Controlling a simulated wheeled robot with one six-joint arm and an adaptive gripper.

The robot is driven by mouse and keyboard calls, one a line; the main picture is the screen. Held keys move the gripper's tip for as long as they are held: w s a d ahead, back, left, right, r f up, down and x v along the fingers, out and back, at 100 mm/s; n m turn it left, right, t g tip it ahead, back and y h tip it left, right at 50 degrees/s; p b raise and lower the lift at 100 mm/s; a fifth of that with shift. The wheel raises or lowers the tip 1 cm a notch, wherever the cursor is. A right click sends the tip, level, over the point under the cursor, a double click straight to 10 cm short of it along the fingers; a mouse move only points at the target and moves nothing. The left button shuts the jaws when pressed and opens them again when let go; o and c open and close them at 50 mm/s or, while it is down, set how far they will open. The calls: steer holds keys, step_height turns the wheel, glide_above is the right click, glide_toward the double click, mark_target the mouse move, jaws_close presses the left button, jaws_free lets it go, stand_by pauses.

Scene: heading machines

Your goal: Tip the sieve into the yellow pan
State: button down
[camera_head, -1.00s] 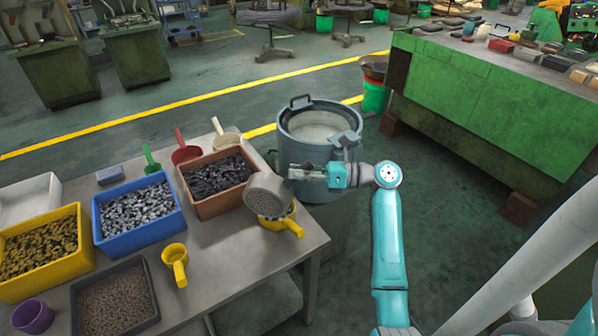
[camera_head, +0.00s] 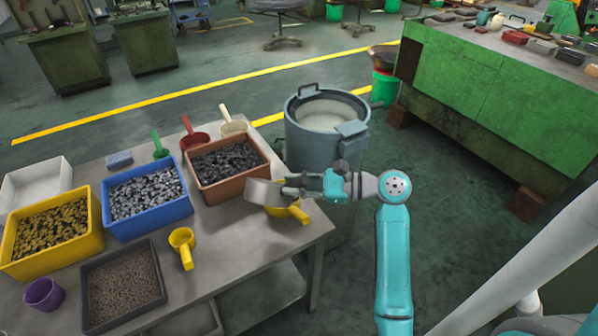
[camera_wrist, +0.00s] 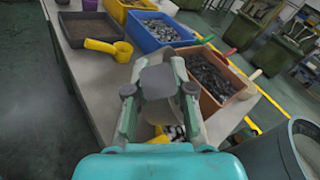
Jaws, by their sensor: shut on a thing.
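My gripper (camera_head: 300,186) is shut on the handle of a grey round sieve (camera_head: 263,193). The sieve is over the left part of the yellow pan (camera_head: 295,213), seen from the side, nearly level. The pan stands at the table's right edge, its handle pointing right; the sieve and gripper hide much of it. In the wrist view the sieve (camera_wrist: 158,82) is between and beyond the fingers (camera_wrist: 160,92), and a bit of the pan (camera_wrist: 158,139) with some small pieces shows below. Whether the sieve holds anything cannot be seen.
A brown bin (camera_head: 222,192), a blue bin (camera_head: 165,216) and a dark bin (camera_head: 95,318) of small parts stand on the table (camera_head: 235,250). A yellow scoop (camera_head: 183,241) lies in front. A large grey drum (camera_head: 310,148) stands close behind my gripper.

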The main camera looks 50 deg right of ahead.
steer(key=s+a+f+n+h, duration=0.1)
steer(key=s+a+f+n, duration=0.1)
steer(key=a+f+n, duration=0.2)
steer(key=shift+a+n+h, duration=0.25)
steer(key=shift+n+h, duration=0.15)
steer(key=shift+n, duration=1.1)
